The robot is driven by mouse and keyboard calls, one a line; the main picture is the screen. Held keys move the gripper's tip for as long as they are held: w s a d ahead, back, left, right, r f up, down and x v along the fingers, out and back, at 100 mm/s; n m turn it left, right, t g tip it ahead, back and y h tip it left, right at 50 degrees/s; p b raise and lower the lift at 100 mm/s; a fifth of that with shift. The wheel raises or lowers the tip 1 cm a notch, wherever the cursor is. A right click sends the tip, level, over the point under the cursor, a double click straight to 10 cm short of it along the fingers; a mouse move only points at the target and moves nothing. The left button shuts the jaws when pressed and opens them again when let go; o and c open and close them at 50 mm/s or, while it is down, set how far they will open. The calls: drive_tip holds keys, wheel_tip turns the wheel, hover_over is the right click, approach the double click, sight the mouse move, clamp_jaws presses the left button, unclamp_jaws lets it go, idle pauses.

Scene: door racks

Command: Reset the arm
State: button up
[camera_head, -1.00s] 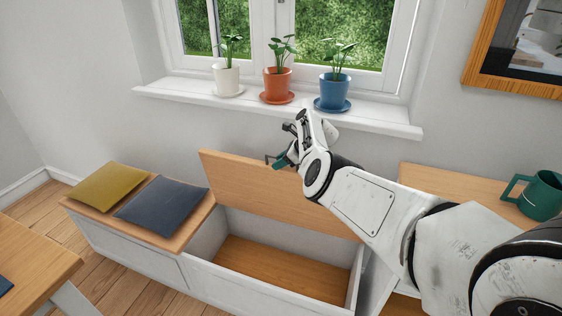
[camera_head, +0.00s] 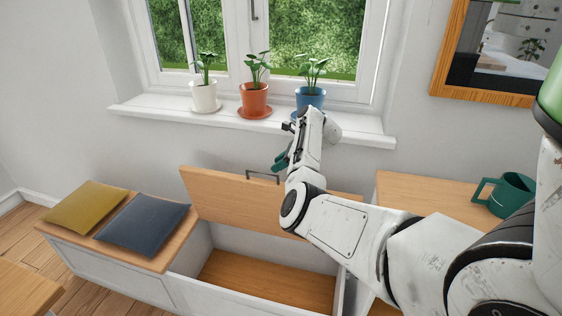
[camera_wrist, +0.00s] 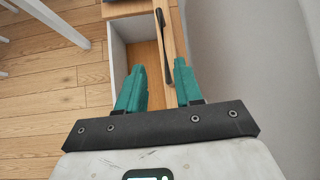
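The handle also shows in the wrist view (camera_wrist: 161,32). The open bench compartment (camera_head: 262,283) looks empty, with a wooden floor.
Potted plants in white (camera_head: 204,97), orange (camera_head: 254,101) and blue (camera_head: 309,98) pots stand on the windowsill (camera_head: 160,115), close above my gripper. Yellow (camera_head: 86,207) and blue-grey (camera_head: 143,218) cushions lie on the bench's closed left part.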

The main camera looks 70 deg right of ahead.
drive_tip(key=shift+s+r, duration=0.2)
drive_tip(key=shift+s, duration=0.05)
idle(0.5)
drive_tip(key=s+a+f+n+g, duration=0.25)
drive_tip(key=a+f+n, duration=0.5)
drive_tip(key=a, duration=0.45)
drive_tip(key=s+a+f+n+g, duration=0.1)
drive_tip(key=a+f+n+g, duration=0.2)
drive_tip(key=a+f+n, duration=0.6)
drive_tip(key=s+a+r+n, duration=0.1)
drive_tip(key=s+a+n, duration=0.4)
drive_tip(key=a, duration=0.4)
drive_tip(key=s+a+r+n+g, duration=0.1)
drive_tip(key=s+a+n, duration=0.3)
drive_tip(key=a+n, duration=0.3)
drive_tip(key=s+a+r+n+g, duration=0.1)
drive_tip(key=s+a+n, duration=0.4)
drive_tip(key=a, duration=0.7)
drive_tip(key=shift+s+r+n, duration=0.25)
drive_tip(key=shift+s+n, duration=0.1)
drive_tip(key=shift+n, duration=0.1)
